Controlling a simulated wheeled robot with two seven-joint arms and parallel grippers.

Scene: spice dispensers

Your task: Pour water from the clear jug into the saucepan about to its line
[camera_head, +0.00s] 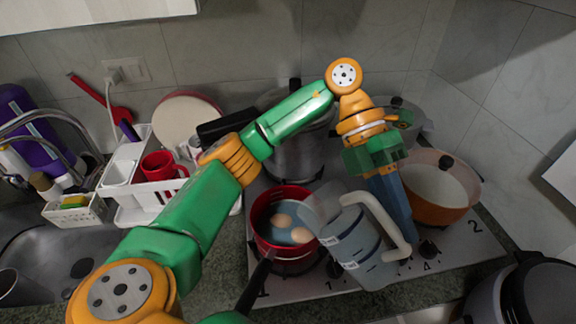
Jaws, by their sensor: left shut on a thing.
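The red saucepan (261,236) stands on the hob with its dark handle toward me. Several eggs (291,222) lie in bluish water inside it; I cannot make out its line. The clear jug (352,249) is tilted left, its mouth at the saucepan's right rim, overlapping it in view. A bluish content shows in the jug; I see no clear stream. My left gripper (397,228) reaches down from above right and is shut on the jug's pale handle (381,216); the fingertips are partly hidden behind the handle. My right gripper is out of view.
An orange pan (436,213) stands right of my left gripper, and a large steel pot (296,160) stands behind the saucepan. A white dish rack (136,213) with a red mug (158,166) and the sink (45,255) are left. A dark cooker (535,290) is front right.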

